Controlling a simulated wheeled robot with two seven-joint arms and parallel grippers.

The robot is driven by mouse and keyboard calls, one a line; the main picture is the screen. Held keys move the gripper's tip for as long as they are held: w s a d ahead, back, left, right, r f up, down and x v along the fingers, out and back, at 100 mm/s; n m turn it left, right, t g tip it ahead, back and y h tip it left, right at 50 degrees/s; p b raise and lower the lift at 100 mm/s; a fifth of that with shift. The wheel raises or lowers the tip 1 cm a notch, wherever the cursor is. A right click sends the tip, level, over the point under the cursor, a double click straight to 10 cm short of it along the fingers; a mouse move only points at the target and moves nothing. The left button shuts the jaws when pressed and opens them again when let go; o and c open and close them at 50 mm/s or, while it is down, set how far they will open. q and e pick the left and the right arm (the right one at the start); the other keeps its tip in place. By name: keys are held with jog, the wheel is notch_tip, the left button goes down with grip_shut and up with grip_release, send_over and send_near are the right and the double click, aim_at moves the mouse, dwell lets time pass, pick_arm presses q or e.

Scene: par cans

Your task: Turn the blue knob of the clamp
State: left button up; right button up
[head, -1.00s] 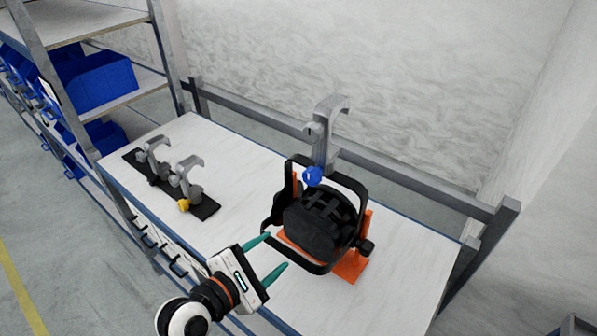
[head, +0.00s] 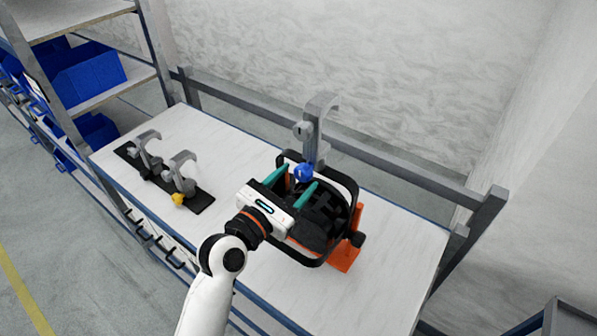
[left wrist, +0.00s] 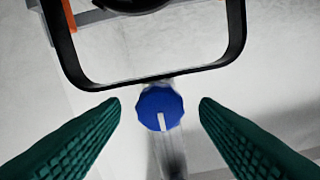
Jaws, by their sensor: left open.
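The blue knob (head: 304,172) sits low on the grey hook clamp (head: 318,125), which stands up from the black yoke (head: 348,186) of the par can (head: 318,215). In the left wrist view the blue knob (left wrist: 160,107) has a white mark pointing down the picture and lies between the fingertips. My left gripper (head: 296,179) is open, with its green fingers reaching over the lamp toward the knob. In the left wrist view its fingers (left wrist: 160,108) stand on either side of the knob, apart from it. My right gripper is not in view.
The lamp rests on an orange stand (head: 346,256) on the white table (head: 235,150). A black mat (head: 197,203) with two more clamps, one with a yellow knob (head: 178,199), lies at the left. A grey rail (head: 400,178) runs behind the table. Blue bins (head: 90,82) are on shelves at left.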

pick_arm(q)
jog(key=shift+x, duration=0.85)
jog(key=shift+c, duration=0.5)
jog(key=c, duration=0.9)
jog(key=shift+m+p, duration=0.3)
